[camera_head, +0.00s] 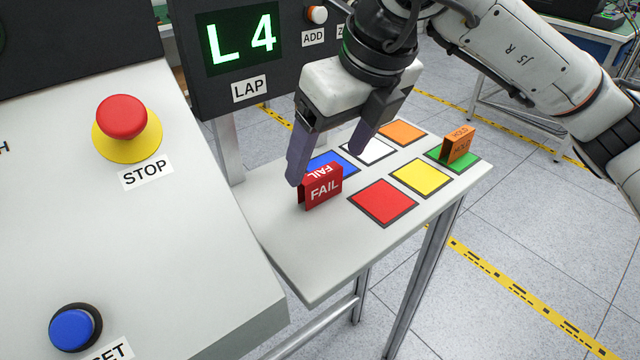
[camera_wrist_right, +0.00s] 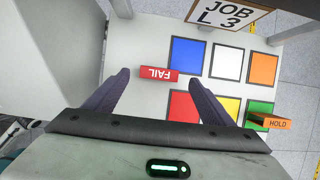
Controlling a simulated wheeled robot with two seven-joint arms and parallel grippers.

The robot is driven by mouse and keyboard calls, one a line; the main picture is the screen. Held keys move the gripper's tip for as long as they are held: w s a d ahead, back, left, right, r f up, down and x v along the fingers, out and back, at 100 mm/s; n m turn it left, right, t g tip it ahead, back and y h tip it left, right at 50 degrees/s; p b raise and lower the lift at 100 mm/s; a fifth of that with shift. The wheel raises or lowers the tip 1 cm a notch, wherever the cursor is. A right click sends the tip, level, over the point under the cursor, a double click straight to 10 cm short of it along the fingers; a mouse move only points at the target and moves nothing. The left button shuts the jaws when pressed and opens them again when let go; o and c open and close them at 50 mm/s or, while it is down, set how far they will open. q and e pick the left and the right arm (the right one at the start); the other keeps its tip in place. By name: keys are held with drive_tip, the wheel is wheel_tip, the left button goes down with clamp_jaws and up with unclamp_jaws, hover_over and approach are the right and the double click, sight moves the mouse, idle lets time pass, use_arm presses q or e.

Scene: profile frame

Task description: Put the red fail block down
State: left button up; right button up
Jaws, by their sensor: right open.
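The red FAIL block (camera_head: 322,188) stands on the white side table (camera_head: 290,250), left of the red square (camera_head: 383,203) and in front of the blue square (camera_head: 331,166). It also shows in the right wrist view (camera_wrist_right: 158,75), a little beyond the fingertips. My right gripper (camera_head: 330,160) is open, with its fingers apart just above and behind the block. In the right wrist view my right gripper (camera_wrist_right: 160,78) has the block between the lines of its fingers, with space on both sides. My left gripper is not in view.
An orange HOLD block (camera_head: 457,144) stands on the green square. White, orange and yellow (camera_head: 421,176) squares lie on the table. At left, a console carries a red STOP button (camera_head: 122,117) and a blue button (camera_head: 72,329). A display (camera_head: 240,40) reading L4 stands behind.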

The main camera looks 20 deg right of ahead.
sight(320, 173)
drive_tip(key=shift+x, duration=2.75)
drive_tip(key=shift+s+r, duration=0.1)
drive_tip(key=c, duration=1.2)
